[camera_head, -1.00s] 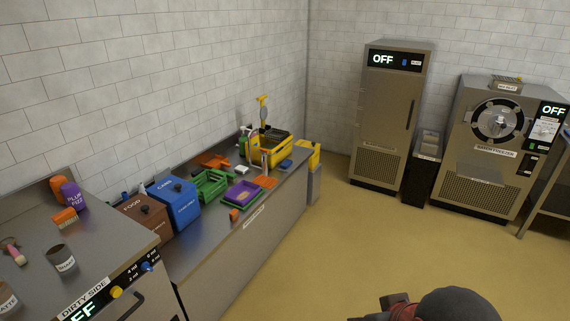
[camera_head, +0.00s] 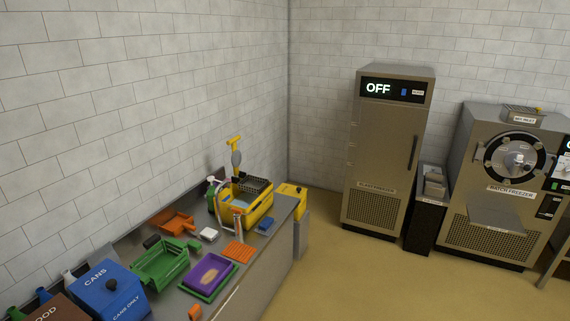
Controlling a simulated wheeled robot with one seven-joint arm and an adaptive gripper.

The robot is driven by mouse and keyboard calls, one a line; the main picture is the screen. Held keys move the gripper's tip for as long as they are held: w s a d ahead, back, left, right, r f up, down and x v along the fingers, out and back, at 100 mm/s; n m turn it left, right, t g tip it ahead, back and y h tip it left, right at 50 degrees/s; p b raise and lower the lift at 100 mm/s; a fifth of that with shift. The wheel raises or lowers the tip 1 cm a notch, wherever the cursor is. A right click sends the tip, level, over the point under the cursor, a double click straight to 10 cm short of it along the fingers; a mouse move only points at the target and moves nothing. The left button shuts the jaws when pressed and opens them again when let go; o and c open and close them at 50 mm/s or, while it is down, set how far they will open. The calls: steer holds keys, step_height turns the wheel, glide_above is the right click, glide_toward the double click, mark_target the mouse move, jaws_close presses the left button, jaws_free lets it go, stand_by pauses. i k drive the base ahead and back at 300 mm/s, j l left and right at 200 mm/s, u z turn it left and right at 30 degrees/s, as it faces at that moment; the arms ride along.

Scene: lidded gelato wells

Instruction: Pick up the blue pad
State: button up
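A small blue pad (camera_head: 265,226) lies on the steel counter near its far right end, to the right of the yellow tub. It is small in the head view and its details are hard to make out. My gripper is not in view.
On the counter (camera_head: 236,279) stand a yellow tub (camera_head: 262,209), an orange grid (camera_head: 238,252), a purple tray (camera_head: 226,268), a green crate (camera_head: 172,268), an orange tray (camera_head: 178,225), a white block (camera_head: 208,234) and a blue cans bin (camera_head: 112,292). Open floor (camera_head: 345,280) lies to the right.

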mark_target(266, 223)
steer(key=i+u, duration=0.2)
steer(key=i, duration=0.3)
steer(key=i+l+u, duration=0.15)
steer(key=i, duration=0.3)
steer(key=i+l+u, duration=0.2)
steer(key=i, duration=0.3)
steer(key=i+l+u, duration=0.2)
steer(key=u, duration=0.25)
steer(key=i+l+u, duration=0.3)
steer(key=u, duration=0.15)
steer(key=i+l+u, duration=0.3)
steer(key=l+u, duration=0.2)
steer(key=i+l+u, duration=0.15)
steer(key=l+u, duration=0.3)
steer(key=i+l+u, duration=0.1)
steer(key=l+u, duration=0.15)
steer(key=l, duration=0.25)
